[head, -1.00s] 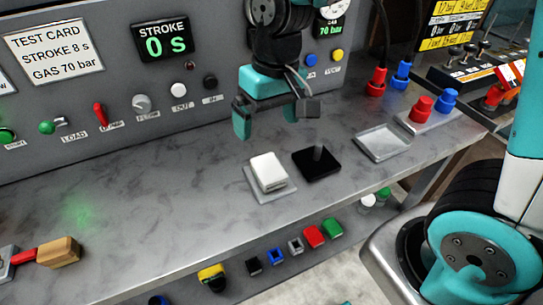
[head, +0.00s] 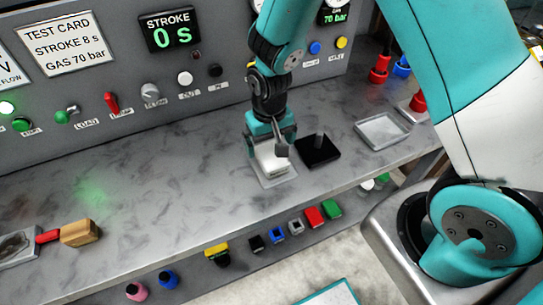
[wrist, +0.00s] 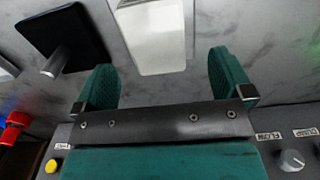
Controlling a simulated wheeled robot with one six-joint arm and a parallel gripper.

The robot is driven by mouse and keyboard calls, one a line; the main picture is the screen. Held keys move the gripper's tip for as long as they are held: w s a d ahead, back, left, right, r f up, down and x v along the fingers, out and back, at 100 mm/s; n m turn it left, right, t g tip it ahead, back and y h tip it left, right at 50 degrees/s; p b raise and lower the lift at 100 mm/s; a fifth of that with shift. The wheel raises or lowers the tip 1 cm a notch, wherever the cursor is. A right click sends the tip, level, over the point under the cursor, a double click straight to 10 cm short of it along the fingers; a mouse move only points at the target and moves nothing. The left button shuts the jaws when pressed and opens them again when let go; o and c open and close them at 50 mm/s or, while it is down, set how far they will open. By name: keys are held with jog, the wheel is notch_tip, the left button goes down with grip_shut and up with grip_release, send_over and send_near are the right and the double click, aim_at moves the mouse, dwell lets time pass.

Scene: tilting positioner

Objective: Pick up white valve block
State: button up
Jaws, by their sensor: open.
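The white valve block (head: 271,160) sits on a light grey plate (head: 282,180) on the metal bench. In the wrist view the white block (wrist: 150,36) lies at the top middle, just beyond the fingertips. My gripper (head: 270,143) is over the block in the head view and hides part of it. In the wrist view my gripper's two green fingers (wrist: 163,72) are spread apart, with nothing held between them. I cannot tell the exact height of the fingers above the block.
A black plate with an upright peg (head: 319,152) stands close to the right of the block. An empty metal tray (head: 383,131) lies farther right. The control panel (head: 128,70) rises behind.

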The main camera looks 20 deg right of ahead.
aim_at(271, 154)
jog(key=shift+s+d+f+p, duration=0.15)
jog(key=shift+f+p, duration=0.8)
jog(key=shift+f, duration=1.6)
jog(key=c, duration=1.3)
jog(key=shift+c, duration=1.1)
jog(key=shift+r, duration=0.2)
